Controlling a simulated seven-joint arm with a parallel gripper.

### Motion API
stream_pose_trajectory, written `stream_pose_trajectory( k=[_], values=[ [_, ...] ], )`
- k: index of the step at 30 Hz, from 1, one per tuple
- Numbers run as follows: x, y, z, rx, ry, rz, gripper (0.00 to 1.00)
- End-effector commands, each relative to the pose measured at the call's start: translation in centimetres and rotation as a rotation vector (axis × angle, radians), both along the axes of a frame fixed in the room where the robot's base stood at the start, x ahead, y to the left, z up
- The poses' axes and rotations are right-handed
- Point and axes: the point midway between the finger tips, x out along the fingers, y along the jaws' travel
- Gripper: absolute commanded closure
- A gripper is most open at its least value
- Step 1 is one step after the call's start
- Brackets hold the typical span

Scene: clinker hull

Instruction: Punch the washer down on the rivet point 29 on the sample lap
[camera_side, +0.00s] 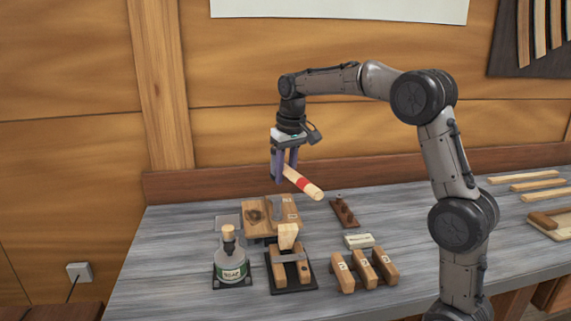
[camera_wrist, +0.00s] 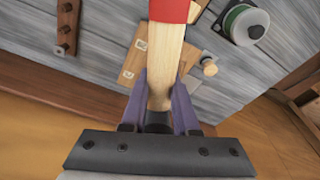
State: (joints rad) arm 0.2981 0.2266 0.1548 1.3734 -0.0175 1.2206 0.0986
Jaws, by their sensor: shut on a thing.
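My gripper (camera_side: 284,177) is shut on a pale wooden tool with a red band (camera_side: 304,184). It holds the tool slanting, above the back of the bench. In the wrist view the tool (camera_wrist: 165,55) runs up between the purple fingers (camera_wrist: 162,100), its red band at the top edge. A wooden board with small white labels (camera_side: 258,213), which looks like the sample lap, lies below the gripper. In the wrist view part of this board (camera_wrist: 132,68) shows behind the tool. The washer, the rivet point and the number 29 cannot be made out.
A bottle with a green label (camera_side: 232,270) stands front left. Beside it a dark stand (camera_side: 291,288) carries wooden pieces. Labelled wooden blocks (camera_side: 364,270) and a small pale box (camera_side: 359,241) are to the right. A dark strip with pegs (camera_side: 345,212) lies behind them.

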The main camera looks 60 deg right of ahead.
Motion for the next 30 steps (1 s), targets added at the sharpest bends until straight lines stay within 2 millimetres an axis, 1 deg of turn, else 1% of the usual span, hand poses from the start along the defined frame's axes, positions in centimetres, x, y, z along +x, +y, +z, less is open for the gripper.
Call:
stream_pose_trajectory(
  k=[1,2,3,4,5,8,14,17,24,30],
  values=[
    [0.3,-0.1,3.4,-0.006,-0.019,0.000,1.00],
    [0.3,-0.1,5.0,-0.006,-0.019,0.000,1.00],
    [0.3,-0.1,7.1,-0.005,-0.018,0.000,1.00],
    [0.3,-0.1,8.6,-0.005,-0.016,0.000,1.00],
    [0.3,-0.1,9.5,-0.004,-0.015,0.000,1.00],
    [0.0,0.0,9.2,-0.001,-0.004,0.001,1.00],
    [0.0,0.0,9.4,-0.002,-0.007,0.000,1.00],
    [0.1,0.0,10.0,-0.002,-0.008,0.000,1.00],
    [0.1,0.0,12.7,-0.003,-0.011,0.000,1.00],
    [0.0,0.0,13.3,-0.002,-0.007,0.000,1.00]
  ],
)
